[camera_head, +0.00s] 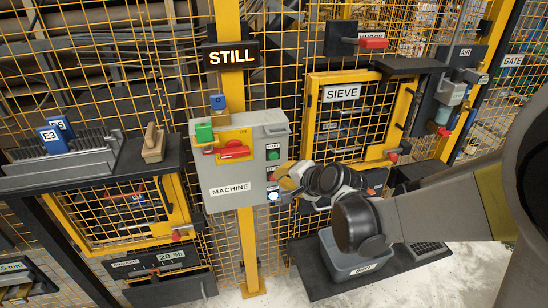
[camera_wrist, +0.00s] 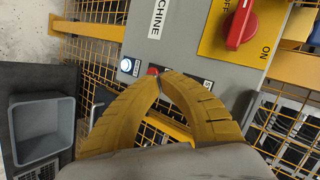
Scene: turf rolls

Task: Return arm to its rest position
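My arm (camera_head: 440,208) reaches in from the right in the head view, bent toward the grey MACHINE box (camera_head: 228,170). My gripper (camera_head: 286,184) is close to the lower right edge of that box, beside its column of buttons. In the wrist view the two yellow fingers of my gripper (camera_wrist: 161,76) meet at their tips with nothing held between them. The tips are in front of a red button (camera_wrist: 153,70) and near a lit white button (camera_wrist: 126,65). I cannot tell whether they touch the box.
A yellow mesh fence surrounds the area. A grey bin (camera_head: 352,262) stands on a dark shelf below my arm. A SIEVE door (camera_head: 342,95) is behind it. A STILL sign (camera_head: 231,56) hangs above.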

